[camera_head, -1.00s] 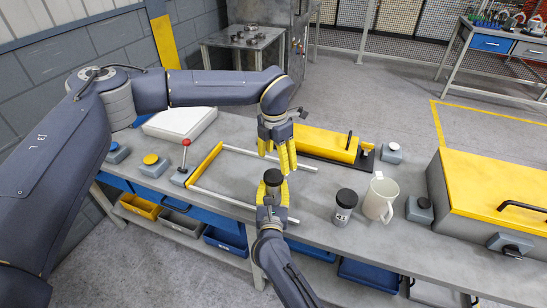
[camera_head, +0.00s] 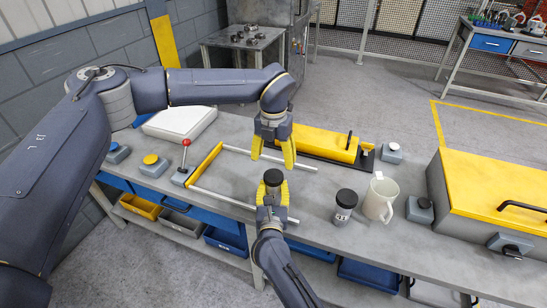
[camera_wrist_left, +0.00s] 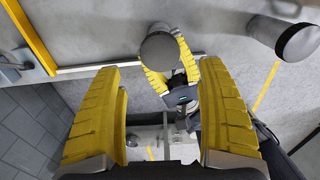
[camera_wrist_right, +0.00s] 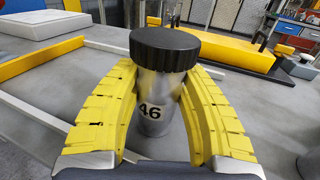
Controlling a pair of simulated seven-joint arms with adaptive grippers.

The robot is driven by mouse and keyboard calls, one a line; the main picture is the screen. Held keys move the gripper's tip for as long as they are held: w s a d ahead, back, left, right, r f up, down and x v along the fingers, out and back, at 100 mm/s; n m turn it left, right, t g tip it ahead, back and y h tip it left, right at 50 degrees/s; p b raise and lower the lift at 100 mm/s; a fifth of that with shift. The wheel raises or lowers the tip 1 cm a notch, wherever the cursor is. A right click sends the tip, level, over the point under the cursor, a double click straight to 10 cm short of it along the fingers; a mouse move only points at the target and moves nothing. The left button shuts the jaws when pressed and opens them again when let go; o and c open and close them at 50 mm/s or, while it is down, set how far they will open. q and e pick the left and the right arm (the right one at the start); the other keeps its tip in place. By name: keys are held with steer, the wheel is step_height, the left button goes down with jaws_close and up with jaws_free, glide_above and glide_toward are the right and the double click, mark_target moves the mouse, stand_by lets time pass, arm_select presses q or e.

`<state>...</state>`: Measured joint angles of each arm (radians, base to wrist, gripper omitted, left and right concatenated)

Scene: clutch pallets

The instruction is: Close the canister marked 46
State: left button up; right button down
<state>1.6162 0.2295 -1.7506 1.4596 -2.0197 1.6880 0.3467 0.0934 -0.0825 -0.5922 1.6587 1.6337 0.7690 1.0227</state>
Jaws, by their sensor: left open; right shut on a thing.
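The canister marked 46 (camera_wrist_right: 153,112) is a silver cylinder with a black ribbed lid (camera_wrist_right: 165,48) sitting on its top. It stands upright between the yellow fingers of my right gripper (camera_wrist_right: 165,115), which is shut on its body. In the head view the lid (camera_head: 273,177) shows above my right gripper (camera_head: 272,194). My left gripper (camera_head: 274,152) is open and empty, fingers pointing down, above and slightly behind the lid. In the left wrist view the lid (camera_wrist_left: 159,47) lies ahead between the spread fingers. Whether the lid is screwed tight cannot be told.
A second black-lidded canister (camera_head: 344,207) and a white mug (camera_head: 380,199) stand to the right. White rails (camera_head: 236,205) and a yellow bar (camera_head: 205,164) frame the bench's middle. A yellow block (camera_head: 322,143) lies behind; a yellow-lidded box (camera_head: 500,190) is at far right.

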mark_target(273, 175)
arm_select(q)
steer(key=shift+f, duration=4)
steer(key=c, duration=1.3)
steer(key=shift+c, duration=0.2)
steer(key=o, duration=1.4)
steer(key=shift+c, duration=0.2)
steer(key=shift+r, duration=0.1)
step_height(273, 175, up, 12)
